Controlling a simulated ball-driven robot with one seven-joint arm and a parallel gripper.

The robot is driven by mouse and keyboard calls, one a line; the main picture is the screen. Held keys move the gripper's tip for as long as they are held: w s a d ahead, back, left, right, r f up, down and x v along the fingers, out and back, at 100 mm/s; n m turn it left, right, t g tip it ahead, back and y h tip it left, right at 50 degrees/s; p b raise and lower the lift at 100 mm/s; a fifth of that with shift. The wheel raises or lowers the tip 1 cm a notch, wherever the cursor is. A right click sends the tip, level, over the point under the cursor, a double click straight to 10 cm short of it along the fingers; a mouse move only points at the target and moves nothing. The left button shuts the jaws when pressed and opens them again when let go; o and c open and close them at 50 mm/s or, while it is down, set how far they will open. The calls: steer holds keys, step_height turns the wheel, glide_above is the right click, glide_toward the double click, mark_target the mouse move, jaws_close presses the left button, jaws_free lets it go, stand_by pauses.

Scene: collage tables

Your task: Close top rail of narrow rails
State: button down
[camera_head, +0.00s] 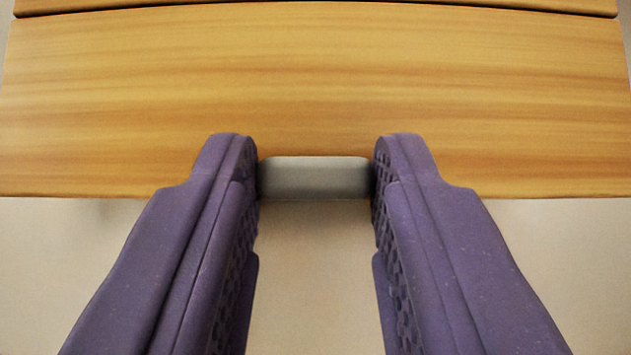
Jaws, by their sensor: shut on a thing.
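A wide wooden front panel (315,85) with horizontal grain fills the upper part of the head camera view. A short grey handle (315,178) sits at the middle of its lower edge. My gripper (316,160) has its two purple fingers on either side of the handle, touching its left and right ends. The gripper is shut on the handle. Whether this panel is the top rail cannot be told from this view, and how far it stands out is not visible.
A dark gap runs along the top of the panel, with a strip of another wooden surface (315,5) beyond it. Below the panel is a plain beige surface (315,270) with nothing on it.

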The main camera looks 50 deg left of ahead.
steer(key=shift+a, duration=0.15)
stand_by(0.3)
steer(key=c, duration=1.1)
jaws_free()
steer(key=o, duration=0.3)
steer(key=shift+w, duration=0.15)
steer(key=shift+o, duration=0.2)
steer(key=shift+r, duration=0.15)
